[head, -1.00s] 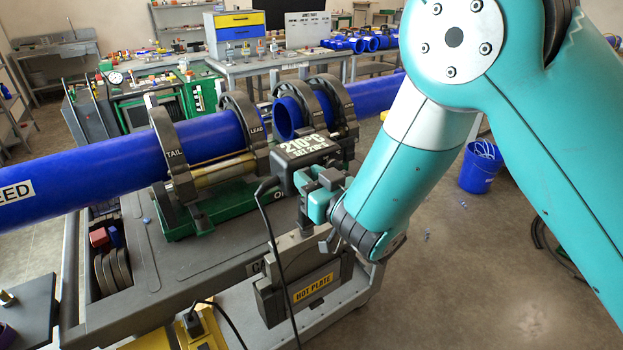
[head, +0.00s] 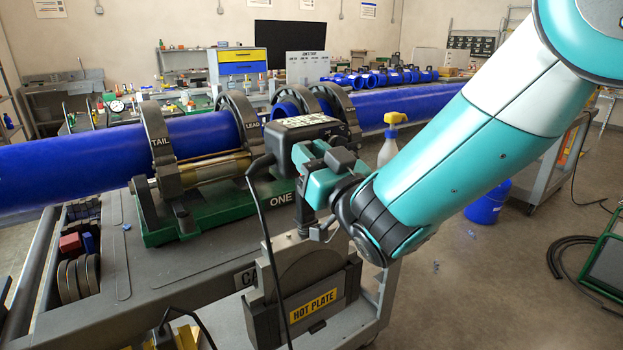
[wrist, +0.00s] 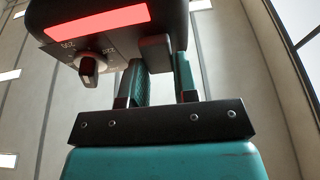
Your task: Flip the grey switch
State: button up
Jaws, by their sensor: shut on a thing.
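My gripper (head: 325,165) is at the dark control box (head: 297,131) on top of the hot plate, above the holder labelled HOT PLATE (head: 314,304). In the wrist view my two fingers (wrist: 162,82) are closed about a dark block (wrist: 156,48) on the box's underside, which looks like part of its handle; the exact contact is hard to see. The box there shows a lit red display (wrist: 97,20) and a dial knob (wrist: 88,70). I cannot make out a grey switch for certain in either view.
A black cable (head: 262,225) hangs from the box past the cart's front. Blue pipe (head: 90,155) lies in the clamps (head: 160,150) behind. A spray bottle (head: 390,140) and a blue bucket (head: 487,203) stand to the right.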

dwell(0.3)
jog(key=o, duration=0.9)
